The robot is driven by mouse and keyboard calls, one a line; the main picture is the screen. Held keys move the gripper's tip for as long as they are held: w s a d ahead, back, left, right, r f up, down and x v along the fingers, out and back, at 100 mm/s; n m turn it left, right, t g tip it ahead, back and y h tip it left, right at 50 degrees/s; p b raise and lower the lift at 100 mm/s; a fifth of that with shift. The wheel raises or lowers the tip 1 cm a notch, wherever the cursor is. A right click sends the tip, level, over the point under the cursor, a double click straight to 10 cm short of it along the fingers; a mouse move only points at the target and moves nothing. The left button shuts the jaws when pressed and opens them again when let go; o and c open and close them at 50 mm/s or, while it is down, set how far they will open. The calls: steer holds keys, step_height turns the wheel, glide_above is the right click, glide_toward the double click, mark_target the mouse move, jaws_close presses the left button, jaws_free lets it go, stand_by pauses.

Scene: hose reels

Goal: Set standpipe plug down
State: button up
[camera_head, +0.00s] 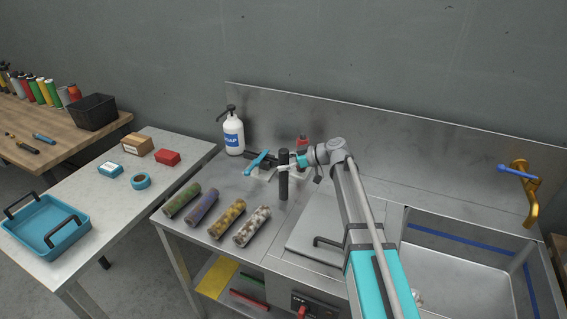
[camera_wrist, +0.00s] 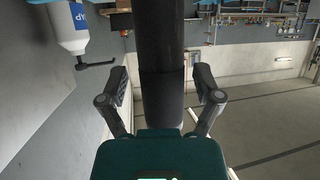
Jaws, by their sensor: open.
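The standpipe plug, a dark upright cylinder (camera_head: 284,182), appears to stand on the steel counter, left of the grey lid panel. In the wrist view the dark cylinder (camera_wrist: 162,60) runs upright through the middle of the picture. My gripper (camera_head: 288,166) is at its upper part, reaching in from the right. In the wrist view my gripper (camera_wrist: 160,88) is open, with one finger on each side of the cylinder and a visible gap on both sides. The cylinder's foot is hidden in the wrist view.
A soap bottle (camera_head: 233,135), a blue lever (camera_head: 257,160) and a red bottle (camera_head: 302,143) stand behind. Several speckled rolls (camera_head: 227,218) lie at the front left. The sink (camera_head: 470,265) and brass tap (camera_head: 528,195) are right. A side table (camera_head: 125,200) holds a blue tray (camera_head: 45,226).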

steer(key=p+v, duration=0.4)
steer(key=v, duration=0.8)
steer(key=shift+p, duration=0.3)
steer(key=s+d+f+m+h, duration=0.2)
steer(key=s+f+m+h, duration=0.1)
steer(key=s, duration=0.3)
steer(key=s+d+f+m+g+h, duration=0.1)
steer(key=s+d+f+m+h, duration=0.1)
steer(key=s+f+m+h, duration=0.1)
steer(key=s+d+f+m+g+h, duration=0.1)
steer(key=s+d+f+m+h, duration=0.2)
steer(key=s, duration=0.7)
steer(key=shift+f+m+h, duration=0.5)
steer(key=shift+f+m, duration=0.25)
steer(key=shift+m, duration=0.65)
steer(key=s+d+m+h, duration=0.2)
steer(key=s+d+m, duration=0.1)
steer(key=s+d+f+m+h, duration=0.1)
steer(key=s, duration=0.1)
steer(key=shift+s+d, duration=0.15)
steer(key=shift+d, duration=0.15)
